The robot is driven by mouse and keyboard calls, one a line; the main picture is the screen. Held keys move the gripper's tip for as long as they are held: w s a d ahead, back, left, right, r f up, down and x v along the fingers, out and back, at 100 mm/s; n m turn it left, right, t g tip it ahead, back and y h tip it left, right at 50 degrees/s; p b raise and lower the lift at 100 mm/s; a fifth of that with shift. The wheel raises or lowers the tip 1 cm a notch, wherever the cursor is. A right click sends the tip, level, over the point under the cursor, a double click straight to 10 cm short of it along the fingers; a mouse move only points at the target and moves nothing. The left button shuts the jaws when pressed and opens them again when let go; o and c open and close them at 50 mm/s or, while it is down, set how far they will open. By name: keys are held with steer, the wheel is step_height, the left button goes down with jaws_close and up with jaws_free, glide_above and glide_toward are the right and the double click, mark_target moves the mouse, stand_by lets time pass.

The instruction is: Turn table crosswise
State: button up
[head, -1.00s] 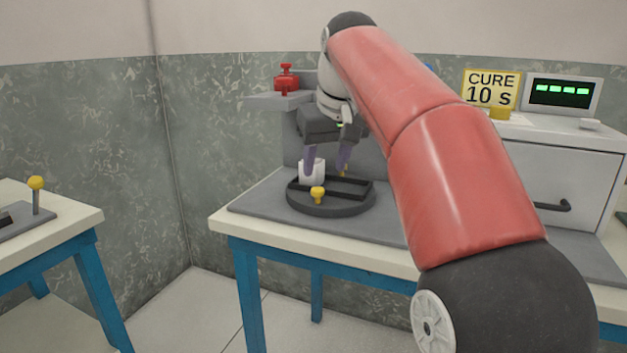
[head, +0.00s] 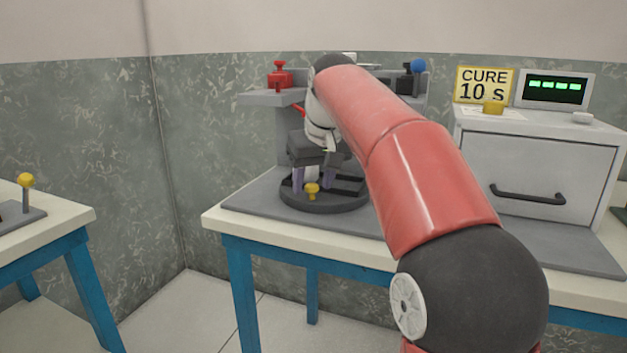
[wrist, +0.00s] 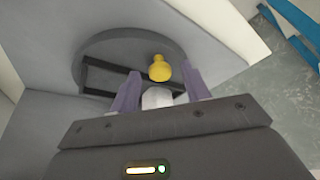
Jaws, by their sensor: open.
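The round dark turntable (head: 338,206) sits on a grey mat on the table, with a black rectangular frame (head: 345,186) on top. A yellow knob (head: 312,188) stands at its near edge. It also shows in the wrist view (wrist: 159,70), just beyond my fingertips. A white piece (head: 311,173) stands on the turntable behind the knob. In the wrist view the white piece (wrist: 157,98) shows between my fingers. My gripper (head: 312,184) is open and low over the turntable, its purple fingers on either side of the knob and white piece. I cannot tell whether they touch.
A shelf with a red device (head: 280,75) stands behind the turntable. A white drawer cabinet (head: 540,165) with a display (head: 556,88) and a CURE 10 S sign (head: 484,84) is at right. Another table (head: 60,226) with a yellow-topped lever is at left.

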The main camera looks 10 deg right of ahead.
steer(key=shift+c, duration=0.2)
jaws_close()
steer(key=shift+s+d, duration=0.1)
steer(key=shift+d, duration=0.05)
